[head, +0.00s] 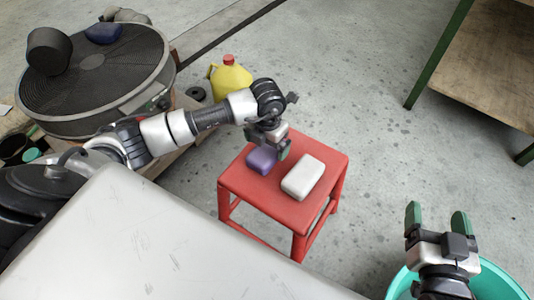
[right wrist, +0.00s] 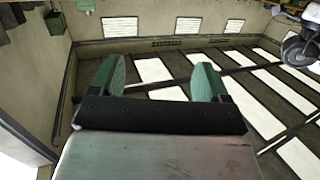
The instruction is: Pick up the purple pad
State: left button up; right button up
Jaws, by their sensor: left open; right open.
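The purple pad (head: 262,159) lies on the left part of a red stool (head: 292,211) in the head view. A white pad (head: 303,178) lies on the same stool to its right, a small gap apart. My left gripper (head: 268,148) is open, low over the purple pad, its fingers hiding part of it; whether they touch it I cannot tell. My right gripper (head: 438,220) is open and empty at the lower right of the head view, and its green fingers also show in the right wrist view (right wrist: 161,82).
A yellow jug (head: 230,80) stands behind the stool. A large round mesh-topped drum (head: 95,75) is at the upper left. A teal tub (head: 495,283) is below my right gripper. A green-framed table (head: 480,65) stands at the upper right. Bare floor lies right of the stool.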

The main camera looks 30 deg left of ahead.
aim_at(267, 149)
pick_arm(q)
notch_tip(267, 149, down, 3)
jog(key=shift+f+b, duration=0.1)
jog(key=shift+b, duration=0.4)
jog(key=shift+f, duration=0.25)
pick_arm(e)
jog(key=r+t, duration=0.2)
jog(key=r+t+y, duration=0.1)
jog(key=r, duration=0.1)
jog(key=shift+w+a+t, duration=0.1)
jog(key=shift+a+t, duration=0.2)
jog(key=shift+a, duration=0.1)
pick_arm(q)
jog(key=shift+c, duration=0.3)
jog(key=c, duration=0.9)
jog(key=shift+o, duration=0.2)
jog(key=shift+r, duration=0.2)
